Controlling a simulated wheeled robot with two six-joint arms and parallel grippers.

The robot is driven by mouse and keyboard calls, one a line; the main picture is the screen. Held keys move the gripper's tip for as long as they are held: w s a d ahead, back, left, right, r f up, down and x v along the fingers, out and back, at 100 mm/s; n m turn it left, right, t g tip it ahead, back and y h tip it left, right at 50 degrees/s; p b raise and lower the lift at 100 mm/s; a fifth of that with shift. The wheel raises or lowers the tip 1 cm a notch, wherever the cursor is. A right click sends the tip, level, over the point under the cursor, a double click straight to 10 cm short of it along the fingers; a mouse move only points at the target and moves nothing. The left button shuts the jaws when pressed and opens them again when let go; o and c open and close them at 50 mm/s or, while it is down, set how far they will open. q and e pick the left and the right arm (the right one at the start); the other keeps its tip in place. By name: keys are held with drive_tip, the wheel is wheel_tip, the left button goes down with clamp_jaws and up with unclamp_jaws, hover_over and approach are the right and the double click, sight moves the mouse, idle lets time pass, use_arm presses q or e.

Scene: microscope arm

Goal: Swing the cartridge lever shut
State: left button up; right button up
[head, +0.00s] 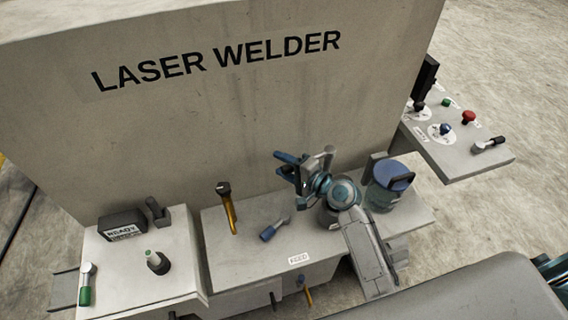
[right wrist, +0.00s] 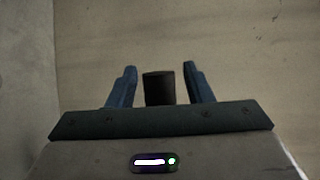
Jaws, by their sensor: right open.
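My right gripper (head: 284,168) is open in front of the machine's wall, above the bench, with its blue fingers toward the left. In the right wrist view, a dark, blunt-ended piece (right wrist: 159,88) shows in the gap between the open fingers (right wrist: 158,76); I cannot tell whether it touches them. A yellow-shafted lever with a black knob (head: 228,208) stands upright to the left of the gripper. No label marks which one is the cartridge lever. My left gripper is not in view.
The tall LASER WELDER housing (head: 210,110) closes off the back. A blue-topped canister (head: 391,180) stands right of my right arm. A ledge at far right holds a red button (head: 468,117) and other controls. A left bench holds a READY box (head: 122,226) and a green-handled lever (head: 86,287).

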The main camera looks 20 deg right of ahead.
clamp_jaws()
drive_tip(key=b, duration=0.1)
drive_tip(key=s+n+g+y+b, duration=0.2)
drive_tip(key=shift+s+d+f, duration=0.2)
drive_tip(key=shift+d+f, duration=0.05)
drive_tip(key=shift+d, duration=0.05)
drive_tip(key=shift+s+d+r+n+g+y+b, duration=0.1)
drive_tip(key=shift+s+r+n+g+y+b, duration=0.2)
drive_tip(key=shift+s+n+g+y, duration=0.25)
unclamp_jaws()
